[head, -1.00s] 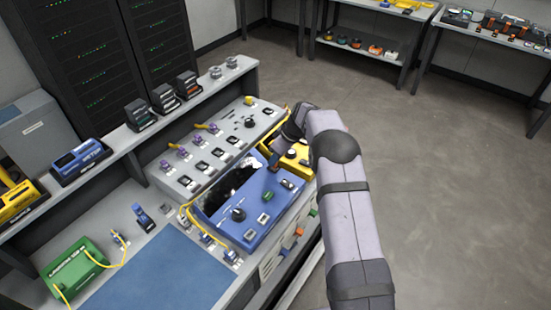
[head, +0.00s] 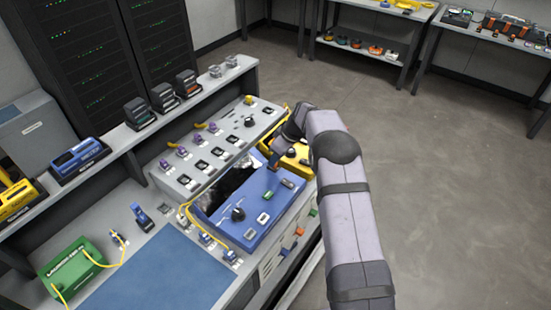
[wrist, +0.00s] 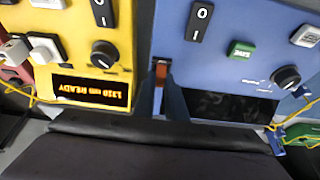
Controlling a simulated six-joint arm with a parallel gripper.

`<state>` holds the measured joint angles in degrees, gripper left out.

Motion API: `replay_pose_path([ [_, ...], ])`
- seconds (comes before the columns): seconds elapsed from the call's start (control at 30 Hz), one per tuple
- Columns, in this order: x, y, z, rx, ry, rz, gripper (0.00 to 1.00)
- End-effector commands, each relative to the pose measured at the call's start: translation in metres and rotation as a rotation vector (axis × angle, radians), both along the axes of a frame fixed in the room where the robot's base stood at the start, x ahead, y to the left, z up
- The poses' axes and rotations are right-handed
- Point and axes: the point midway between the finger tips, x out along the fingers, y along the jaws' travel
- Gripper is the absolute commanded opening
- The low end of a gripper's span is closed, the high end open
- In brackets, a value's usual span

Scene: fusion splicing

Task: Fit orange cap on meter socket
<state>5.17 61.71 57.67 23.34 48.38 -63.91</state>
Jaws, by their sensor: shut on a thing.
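My gripper (wrist: 161,76) is shut on a small orange-brown piece, which looks like the orange cap (wrist: 161,70), in the wrist view. The cap is between the fingertips, over the gap between the yellow meter (wrist: 118,72) and the blue unit (wrist: 225,70). The meter's lit display (wrist: 90,92) reads "1310 nm READY" upside down. I cannot make out which fitting on the meter is the socket. In the head view, my gripper (head: 277,160) is by the yellow meter (head: 296,158) and the blue unit (head: 262,220); the cap cannot be made out there.
A grey panel (head: 190,185) with several capped connectors lies behind the blue unit. A green box (head: 72,262) with yellow cables is at the lower left, beside a blue mat (head: 160,280). Yellow cable runs near the blue unit's right end in the wrist view.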

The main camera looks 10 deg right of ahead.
Motion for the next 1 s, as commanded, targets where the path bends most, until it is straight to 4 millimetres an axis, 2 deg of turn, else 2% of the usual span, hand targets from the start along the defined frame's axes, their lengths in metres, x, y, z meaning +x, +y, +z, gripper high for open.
replay_pose_path([
  [0.37, 0.0, 0.0, -0.005, 0.0, 0.0, 0.0, 0.0],
  [0.4, 0.0, 0.0, -0.005, 0.0, 0.0, 0.0, 0.18],
  [0.47, 0.0, 0.0, -0.005, 0.0, 0.0, 0.0, 0.33],
  [0.83, 0.0, -0.001, -0.003, 0.0, 0.0, 0.0, 0.33],
  [1.0, -0.003, -0.004, 0.007, 0.0, -0.001, 0.0, 0.33],
])
